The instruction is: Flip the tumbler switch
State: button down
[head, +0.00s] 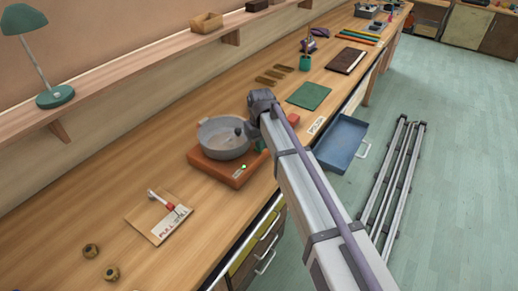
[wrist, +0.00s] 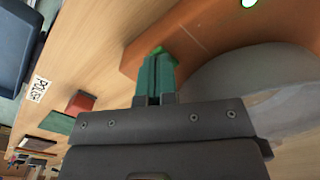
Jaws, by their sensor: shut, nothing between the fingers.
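The tumbler is a grey round bowl (head: 224,138) on an orange base (head: 215,172) on the bench. A small green light (head: 243,167) shows on the base; a bright green lit spot also shows on the orange base in the wrist view (wrist: 248,3). My gripper (wrist: 158,58) has green fingers shut together, empty, with the tips at the base's edge. A small bright green patch shows right at the tips; I cannot tell whether it is the switch or whether I touch it.
A card reading POLISH (wrist: 39,89) and a green mat (head: 309,95) lie beyond the tumbler. A blue drawer (head: 340,143) stands open at the bench front. Metal rails (head: 392,185) lie on the floor.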

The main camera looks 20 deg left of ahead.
notch_tip(320, 180, up, 7)
jog(key=p, duration=0.6)
jog(key=shift+f, duration=0.15)
jog(key=s+d+m, duration=0.3)
jog(key=s+d, duration=0.3)
jog(key=d, duration=0.7)
jog(key=s+d+m, duration=0.3)
jog(key=s+d, duration=0.3)
jog(key=d, duration=0.7)
jog(key=s+d+m, duration=0.3)
jog(key=s+d, duration=0.3)
jog(key=d, duration=0.7)
jog(key=shift+s+d, duration=0.35)
